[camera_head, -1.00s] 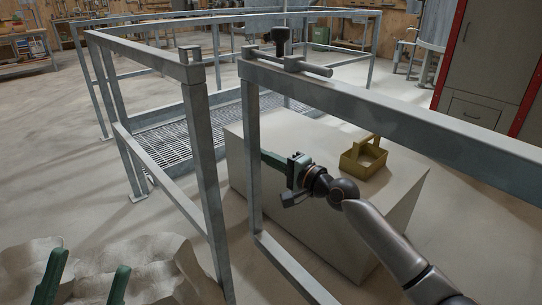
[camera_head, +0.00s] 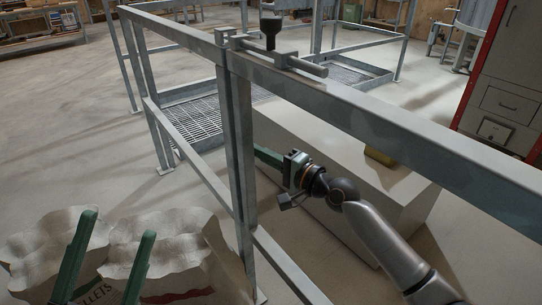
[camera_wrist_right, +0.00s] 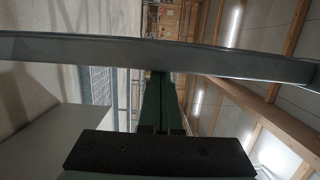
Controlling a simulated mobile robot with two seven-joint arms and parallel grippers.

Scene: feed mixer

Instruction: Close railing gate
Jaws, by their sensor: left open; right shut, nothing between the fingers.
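The grey metal railing gate (camera_head: 400,130) spans from the middle to the right edge in the head view. Its end upright stands against the fixed railing's post (camera_head: 229,140), with no clear gap showing between them. A sliding bolt with a black knob (camera_head: 270,27) sits on top of the gate at this end. My right gripper (camera_head: 259,153) is shut and empty, its green fingertips at the gate's end upright; contact is unclear. In the right wrist view a grey bar (camera_wrist_right: 150,55) crosses in front of its fingers (camera_wrist_right: 160,95). My left gripper (camera_head: 118,224) is open and empty at lower left.
Paper sacks (camera_head: 185,240) stand at lower left under my left gripper. A pale block (camera_head: 300,150) stands behind the gate, with a yellow item (camera_head: 378,156) on it partly hidden. A metal grating (camera_head: 200,122) lies beyond the railing. A grey-and-red cabinet (camera_head: 510,90) stands at right.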

